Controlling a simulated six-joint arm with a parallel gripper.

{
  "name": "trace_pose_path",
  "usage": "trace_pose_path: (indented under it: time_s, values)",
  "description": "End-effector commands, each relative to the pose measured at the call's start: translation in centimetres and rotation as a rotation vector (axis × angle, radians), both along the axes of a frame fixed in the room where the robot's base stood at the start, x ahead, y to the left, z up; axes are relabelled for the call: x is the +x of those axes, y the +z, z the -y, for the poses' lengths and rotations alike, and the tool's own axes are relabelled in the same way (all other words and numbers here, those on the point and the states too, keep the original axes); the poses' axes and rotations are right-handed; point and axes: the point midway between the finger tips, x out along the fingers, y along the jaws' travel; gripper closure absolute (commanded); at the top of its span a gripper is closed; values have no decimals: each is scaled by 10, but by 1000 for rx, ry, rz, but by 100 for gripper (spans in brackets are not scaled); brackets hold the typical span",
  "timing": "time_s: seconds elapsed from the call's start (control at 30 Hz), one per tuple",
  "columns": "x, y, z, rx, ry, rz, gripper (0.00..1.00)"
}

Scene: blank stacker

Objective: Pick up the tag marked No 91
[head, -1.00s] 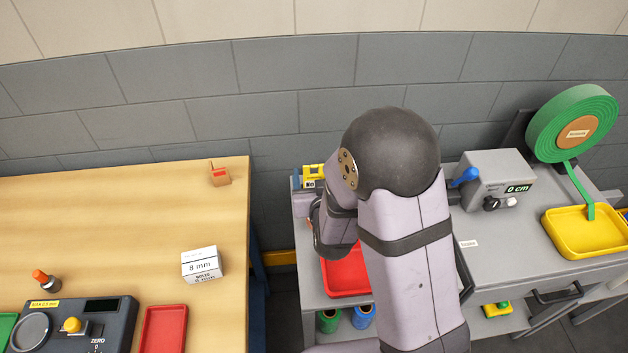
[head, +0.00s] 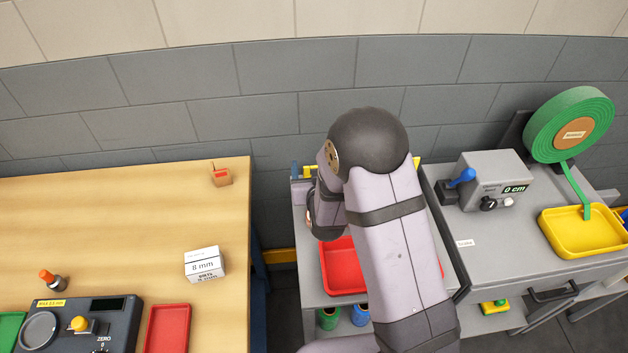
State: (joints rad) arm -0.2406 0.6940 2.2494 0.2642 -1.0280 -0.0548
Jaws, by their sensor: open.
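No tag with a readable No 91 shows in the head view. My arm covers much of the narrow grey stand in the middle, where a yellow item (head: 310,171) peeks out at the back left beside my wrist. Its marking is hidden. My arm bends down over the left side of this stand. My gripper's fingers are hidden behind my wrist, so I cannot see what they are near.
A red tray (head: 337,268) lies on the stand beside my wrist. A wooden table (head: 120,215) with a white 8 mm box (head: 204,264) stands left. A grey bench (head: 480,245) with a yellow tray (head: 583,232) and a green reel (head: 569,124) stands right.

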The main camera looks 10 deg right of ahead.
Motion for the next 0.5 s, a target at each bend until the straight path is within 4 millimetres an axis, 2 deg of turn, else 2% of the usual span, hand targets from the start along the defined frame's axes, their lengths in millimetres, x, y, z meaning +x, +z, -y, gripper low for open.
trace_pose_path:
  time_s: [0.1, 0.33, 0.5]
  values:
    - [0, 0, 0, 0, 0, 0, 32]
    - [0, 0, 0, 0, 0, 1, 86]
    - [0, 0, 0, 0, 0, 1, 87]
